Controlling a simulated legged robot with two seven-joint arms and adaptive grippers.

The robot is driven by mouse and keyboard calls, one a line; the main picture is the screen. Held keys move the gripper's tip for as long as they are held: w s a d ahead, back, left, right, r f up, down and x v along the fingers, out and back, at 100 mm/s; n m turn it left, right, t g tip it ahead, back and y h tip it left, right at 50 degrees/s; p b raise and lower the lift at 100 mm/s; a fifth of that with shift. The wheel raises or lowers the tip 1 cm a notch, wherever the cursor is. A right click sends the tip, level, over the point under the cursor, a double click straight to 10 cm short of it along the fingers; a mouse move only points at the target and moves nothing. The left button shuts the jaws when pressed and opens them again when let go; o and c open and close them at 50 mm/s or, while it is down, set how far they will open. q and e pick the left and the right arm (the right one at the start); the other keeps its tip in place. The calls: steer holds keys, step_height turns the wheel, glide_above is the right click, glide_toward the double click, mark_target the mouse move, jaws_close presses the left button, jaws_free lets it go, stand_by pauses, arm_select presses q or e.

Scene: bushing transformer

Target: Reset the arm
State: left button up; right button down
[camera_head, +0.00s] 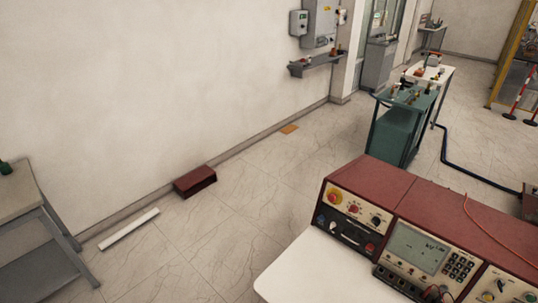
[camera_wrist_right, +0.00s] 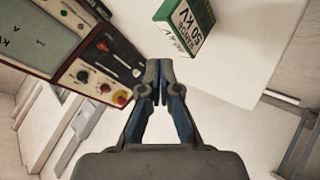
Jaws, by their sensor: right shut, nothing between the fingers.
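My right gripper (camera_wrist_right: 158,75) shows in the right wrist view, with its dark fingertips together and nothing between them. It is in front of a white tabletop (camera_wrist_right: 245,75). A green and white box marked "50 KV" (camera_wrist_right: 186,27) is just above and right of the fingertips in that view, apart from them. The red and cream control console (camera_head: 422,228) stands at lower right in the head view. Its knobs and red button show left of the gripper in the wrist view (camera_wrist_right: 108,75). Neither gripper nor arm is visible in the head view.
The white table edge (camera_head: 318,272) lies in front of the console. A green cart (camera_head: 402,130) stands behind it, with a dark cable on the floor (camera_head: 465,167). A dark red box (camera_head: 195,181) and a white strip (camera_head: 129,229) lie near the wall. A grey table (camera_head: 28,195) is at left.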

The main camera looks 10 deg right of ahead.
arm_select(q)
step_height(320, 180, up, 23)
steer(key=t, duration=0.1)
arm_select(e)
steer(key=s+a+f+m+g+y, duration=0.1)
steer(key=s+a+m+g+y, duration=0.4)
steer(key=s+a, duration=0.7)
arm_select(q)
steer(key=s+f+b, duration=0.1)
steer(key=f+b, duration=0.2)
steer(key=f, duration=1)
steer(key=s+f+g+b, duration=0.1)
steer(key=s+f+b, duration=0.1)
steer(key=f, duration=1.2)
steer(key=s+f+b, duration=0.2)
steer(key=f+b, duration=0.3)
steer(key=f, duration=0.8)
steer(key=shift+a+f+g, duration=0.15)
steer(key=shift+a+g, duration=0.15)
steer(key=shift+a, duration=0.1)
arm_select(e)
steer(key=s+f+n+g, duration=0.1)
steer(key=s+f, duration=0.1)
steer(key=f, duration=1.8)
steer(key=s+f+n+g+h, duration=0.1)
steer(key=s+f, duration=0.2)
steer(key=f, duration=1.6)
steer(key=shift+s+a+f, duration=0.25)
steer(key=shift+a+f, duration=0.15)
